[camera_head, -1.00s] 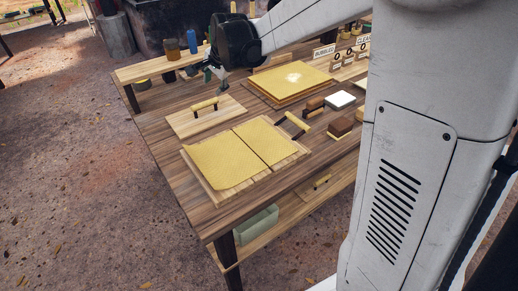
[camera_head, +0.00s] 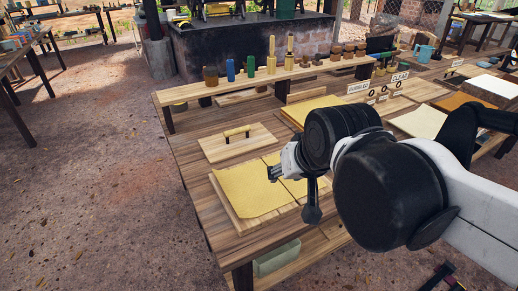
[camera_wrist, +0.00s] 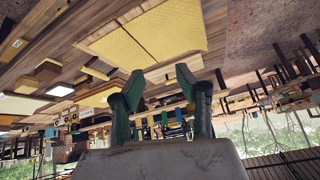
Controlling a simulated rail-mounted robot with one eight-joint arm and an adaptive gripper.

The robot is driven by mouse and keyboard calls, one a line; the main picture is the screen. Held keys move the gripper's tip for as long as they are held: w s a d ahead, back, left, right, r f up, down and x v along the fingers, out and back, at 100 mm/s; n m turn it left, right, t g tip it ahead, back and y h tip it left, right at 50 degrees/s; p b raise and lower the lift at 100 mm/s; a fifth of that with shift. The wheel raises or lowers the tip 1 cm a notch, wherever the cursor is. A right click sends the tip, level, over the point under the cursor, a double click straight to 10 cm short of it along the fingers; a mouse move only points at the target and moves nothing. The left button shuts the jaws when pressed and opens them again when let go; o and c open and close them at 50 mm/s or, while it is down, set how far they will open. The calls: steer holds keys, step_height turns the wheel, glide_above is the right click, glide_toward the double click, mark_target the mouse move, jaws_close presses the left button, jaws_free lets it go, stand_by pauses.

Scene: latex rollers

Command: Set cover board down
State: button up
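The cover board (camera_head: 238,142) is a flat pale wooden board with a yellow bar handle. In the head view it lies flat on the table, behind the yellow textured sheets (camera_head: 247,189). My gripper (camera_head: 273,173) is above the sheets, in front of and to the right of the cover board, apart from it. The wrist view shows the two green fingers of my gripper (camera_wrist: 159,78) spread with a gap and nothing held between them. The sheets also show there (camera_wrist: 150,35). A pale wooden piece behind the fingertips is partly covered; I cannot tell if it is the cover board.
Small signs (camera_head: 400,77) stand farther right. A green bin (camera_head: 277,258) sits below the tabletop.

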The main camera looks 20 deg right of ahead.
steer(key=shift+n, duration=0.8)
steer(key=s, duration=0.1)
steer(key=s+f, duration=0.2)
steer(key=shift+s, duration=0.35)
